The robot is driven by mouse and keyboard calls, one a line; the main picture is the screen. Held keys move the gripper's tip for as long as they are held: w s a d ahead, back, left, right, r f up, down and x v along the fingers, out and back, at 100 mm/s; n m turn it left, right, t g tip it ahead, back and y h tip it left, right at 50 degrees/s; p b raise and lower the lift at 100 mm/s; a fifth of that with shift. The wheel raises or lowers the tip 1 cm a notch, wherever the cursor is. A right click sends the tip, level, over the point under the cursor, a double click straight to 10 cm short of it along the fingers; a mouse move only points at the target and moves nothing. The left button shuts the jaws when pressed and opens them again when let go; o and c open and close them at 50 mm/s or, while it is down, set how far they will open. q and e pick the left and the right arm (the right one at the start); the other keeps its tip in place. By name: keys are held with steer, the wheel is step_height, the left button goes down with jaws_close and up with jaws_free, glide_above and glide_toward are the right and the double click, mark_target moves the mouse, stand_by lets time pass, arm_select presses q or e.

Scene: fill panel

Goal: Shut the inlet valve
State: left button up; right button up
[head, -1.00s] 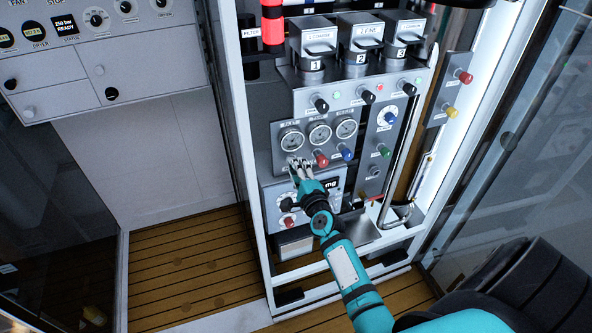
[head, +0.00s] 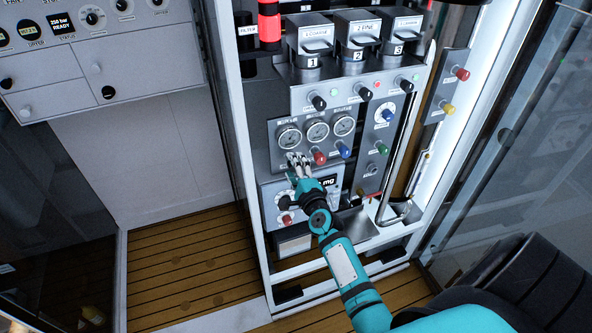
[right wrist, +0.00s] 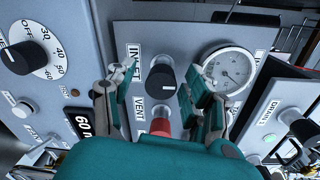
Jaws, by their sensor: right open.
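The inlet valve is a black round knob (right wrist: 160,78) beside the INLET label in the right wrist view, with a white mark on its face. My right gripper (head: 299,161) is at the gauge panel in the head view, where it hides the inlet knob. In the right wrist view its open fingers stand on either side of the knob, one left and one right. I cannot tell whether they touch it. My left gripper is not in view.
A red knob (right wrist: 160,126) by the VENT label is just below the inlet knob, close to my fingers. A gauge (right wrist: 228,68) is to the right. Blue (head: 344,151) and green (head: 382,148) knobs are farther right. A dial box (head: 270,190) is below.

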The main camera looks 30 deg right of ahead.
steer(key=v, duration=1.2)
